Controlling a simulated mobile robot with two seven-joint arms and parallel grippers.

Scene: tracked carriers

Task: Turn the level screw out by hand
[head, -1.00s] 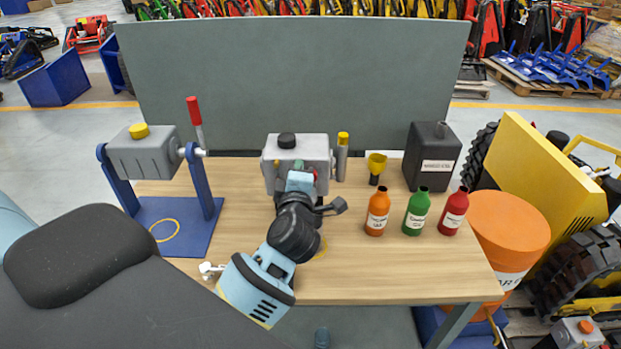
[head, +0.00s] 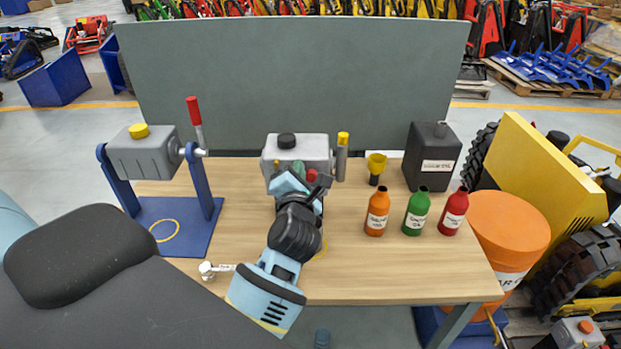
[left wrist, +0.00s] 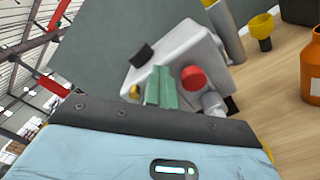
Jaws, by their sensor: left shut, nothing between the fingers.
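The grey gearbox housing (head: 283,150) stands at the back middle of the table, with a black cap (head: 286,140) on top. In the left wrist view its front (left wrist: 205,52) carries a red round plug (left wrist: 193,78) and a small yellow screw head (left wrist: 134,91). I cannot tell for certain which is the level screw. My left gripper (head: 298,167) is at the housing's front; its green fingers (left wrist: 161,86) are shut with nothing between them. They lie between the yellow head and the red plug in that view. Contact cannot be told. My right gripper is not in view.
A tilted grey unit on a blue stand (head: 190,235) is at the left. A silver tool (head: 213,270) lies near the front edge. A yellow funnel (head: 376,165), three bottles (head: 415,213) and a black canister (head: 432,155) stand right. The table's front right is clear.

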